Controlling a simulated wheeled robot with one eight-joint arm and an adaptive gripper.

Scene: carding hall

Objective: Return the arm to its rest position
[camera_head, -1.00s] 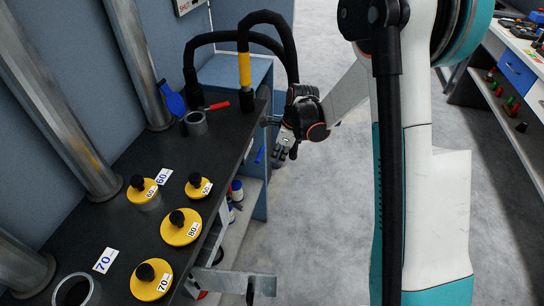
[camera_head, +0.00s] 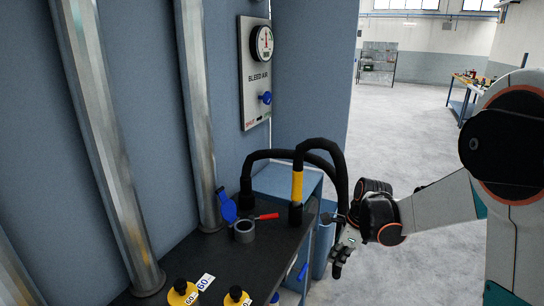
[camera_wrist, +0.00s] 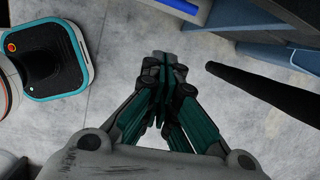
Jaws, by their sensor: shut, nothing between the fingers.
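My gripper (camera_head: 337,268) hangs at the end of my bent arm, just right of the dark workbench (camera_head: 190,252) in the head view. Its fingers point downward. In the wrist view my gripper (camera_wrist: 160,60) is shut, with its teal and black fingers together and nothing between them. Bare grey floor lies beyond the fingertips. My white arm comes in from the right of the head view.
Two black hoses, one with a yellow band (camera_head: 296,186), arch over the bench end near my gripper. A bleed-air panel (camera_head: 255,75) is on the wall. Open floor (camera_head: 405,130) lies behind.

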